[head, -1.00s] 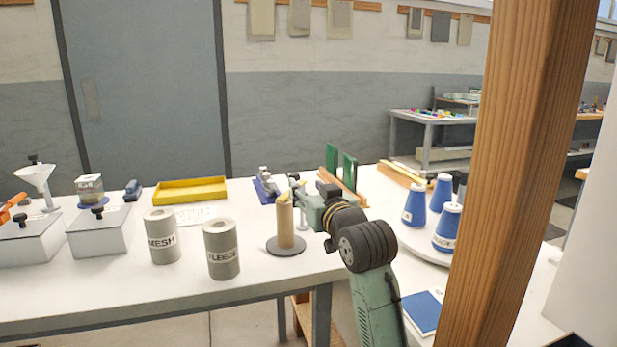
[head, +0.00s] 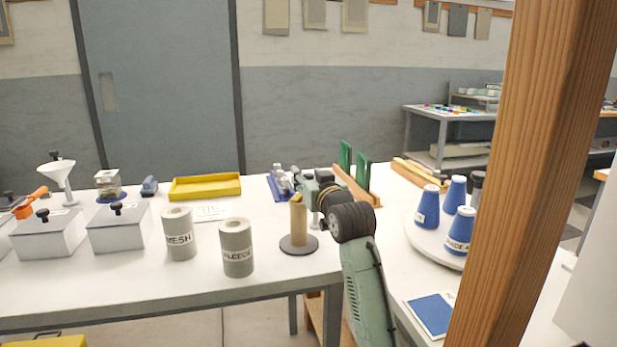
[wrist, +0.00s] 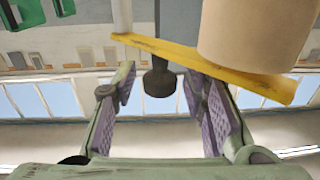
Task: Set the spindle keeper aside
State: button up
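The yellow bar, which looks like the spindle keeper (wrist: 170,50), crosses the end of a tan roll (wrist: 258,35) in the wrist view. In the head view the tan roll (head: 298,226) stands upright on a dark round base, with a little yellow (head: 297,198) at its top. A dark knob (wrist: 159,82) on a thin stem shows by the bar; I cannot tell whether it belongs to it. My gripper (wrist: 159,74) is open, its purple-padded fingers on either side of the knob, with no visible contact. In the head view my gripper (head: 314,190) is beside the roll top, partly hidden.
The MESH roll (head: 180,232) and FLEECE roll (head: 236,248) stand left of the spindle. A yellow tray (head: 205,188) lies behind them. Blue cones (head: 427,206) stand on a round white plate at right. Green uprights (head: 362,172) stand behind my arm. A wooden post (head: 540,160) blocks the right side.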

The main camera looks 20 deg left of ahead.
grip_shut()
dwell(0.6)
